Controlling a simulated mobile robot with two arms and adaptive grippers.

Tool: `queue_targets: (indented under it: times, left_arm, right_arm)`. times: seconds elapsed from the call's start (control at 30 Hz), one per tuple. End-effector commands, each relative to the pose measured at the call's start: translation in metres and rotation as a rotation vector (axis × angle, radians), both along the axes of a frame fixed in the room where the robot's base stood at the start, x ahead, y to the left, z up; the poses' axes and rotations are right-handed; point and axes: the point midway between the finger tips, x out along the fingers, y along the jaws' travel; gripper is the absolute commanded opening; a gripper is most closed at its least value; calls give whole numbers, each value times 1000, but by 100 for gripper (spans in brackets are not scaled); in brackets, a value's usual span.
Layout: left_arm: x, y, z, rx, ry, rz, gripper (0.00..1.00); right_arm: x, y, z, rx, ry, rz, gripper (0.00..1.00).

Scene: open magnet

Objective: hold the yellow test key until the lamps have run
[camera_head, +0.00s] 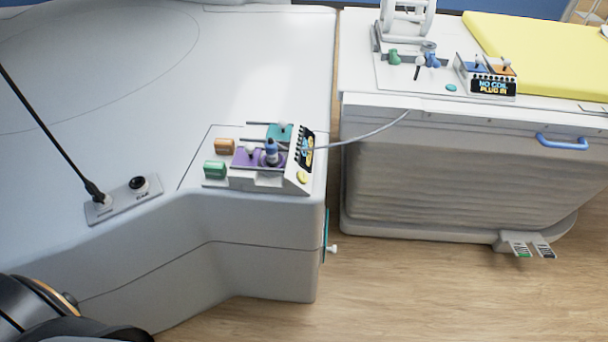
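The yellow test key (302,177) is a small yellow oval button on the sloped front edge of a grey control panel (240,184). A small dark display (306,150) with coloured lettering sits just above it. No separate lamps can be made out clearly at this size. Nothing touches the key. A dark rounded part of my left arm with an orange ring shows at the bottom left, far from the key. Neither gripper is in view.
The panel carries a blue-topped lever (271,152), a green block (215,169) and an orange block (225,146). A cable (366,134) runs from it to the table unit (460,180) at right, which has a "NO COIL PLUG IN" display (493,86). Wooden floor (400,290) in front is clear.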

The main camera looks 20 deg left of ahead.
Motion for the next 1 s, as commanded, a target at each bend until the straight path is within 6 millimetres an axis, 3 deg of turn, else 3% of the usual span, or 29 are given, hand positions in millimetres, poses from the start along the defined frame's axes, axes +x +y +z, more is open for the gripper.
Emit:
queue_targets:
  times: [0.07, 0.33, 1.0]
  left_arm:
    - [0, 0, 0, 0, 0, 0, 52]
    - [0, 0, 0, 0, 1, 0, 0]
    - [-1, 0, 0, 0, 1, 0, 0]
  right_arm:
    - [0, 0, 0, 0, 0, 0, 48]
    - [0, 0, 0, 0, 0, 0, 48]
    - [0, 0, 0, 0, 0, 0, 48]
